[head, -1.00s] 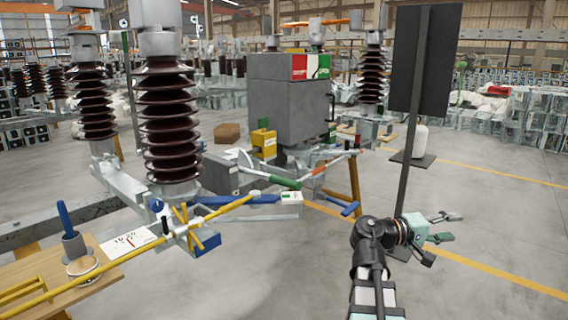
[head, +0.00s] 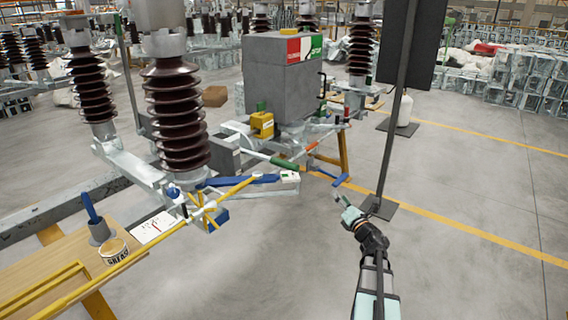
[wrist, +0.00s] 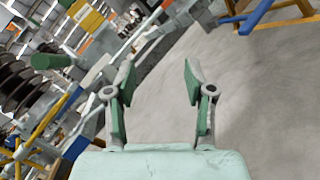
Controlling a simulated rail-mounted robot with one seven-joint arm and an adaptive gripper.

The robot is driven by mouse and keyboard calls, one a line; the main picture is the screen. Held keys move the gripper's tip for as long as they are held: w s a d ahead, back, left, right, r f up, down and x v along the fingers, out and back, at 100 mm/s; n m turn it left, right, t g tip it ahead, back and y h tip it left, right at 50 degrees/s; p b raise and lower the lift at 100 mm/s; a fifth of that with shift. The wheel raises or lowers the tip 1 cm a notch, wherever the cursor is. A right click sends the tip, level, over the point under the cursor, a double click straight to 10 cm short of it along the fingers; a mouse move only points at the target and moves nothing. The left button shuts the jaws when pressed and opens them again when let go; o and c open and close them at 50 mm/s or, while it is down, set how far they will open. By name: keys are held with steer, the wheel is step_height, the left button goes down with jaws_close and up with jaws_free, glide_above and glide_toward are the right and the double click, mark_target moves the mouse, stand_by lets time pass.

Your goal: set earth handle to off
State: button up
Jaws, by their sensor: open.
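Several coloured bars show on the isolator frame, and I cannot tell for certain which is the earth handle. A green-gripped bar (head: 284,163) lies slanted below the grey cabinet, with a red-orange section (head: 312,147) to its right. A blue bar (head: 240,180) lies in front of them. In the wrist view a green cylindrical grip (wrist: 52,61) is at the upper left, outside the fingers. My gripper (head: 340,203) is to the right of these bars, apart from them. In the wrist view its fingers (wrist: 160,80) are open, with bare floor between them.
A grey cabinet (head: 284,85) with a red and green label stands behind. A dark panel on a post (head: 390,130) stands close to my gripper. A wooden bench (head: 45,285) with a grease tin (head: 113,251) is at the left. The floor at front centre is clear.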

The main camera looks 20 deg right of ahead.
mark_target(286, 164)
steer(key=s+a+r+n+t+y, duration=0.1)
steer(key=s+a+r+n+y, duration=0.15)
steer(key=a+n+y, duration=0.3)
steer(key=s+a+r+n+y, duration=0.1)
steer(key=a+r+n+y, duration=0.2)
steer(key=a+n+y, duration=0.25)
steer(key=shift+h, duration=0.3)
steer(key=p+x, duration=0.1)
steer(key=x, duration=1)
steer(key=d+p+x, duration=0.1)
steer(key=x, duration=0.5)
steer(key=shift+w+r+p, duration=0.15)
steer(key=shift+w+p, duration=0.15)
steer(key=shift+a, duration=0.1)
jaws_close()
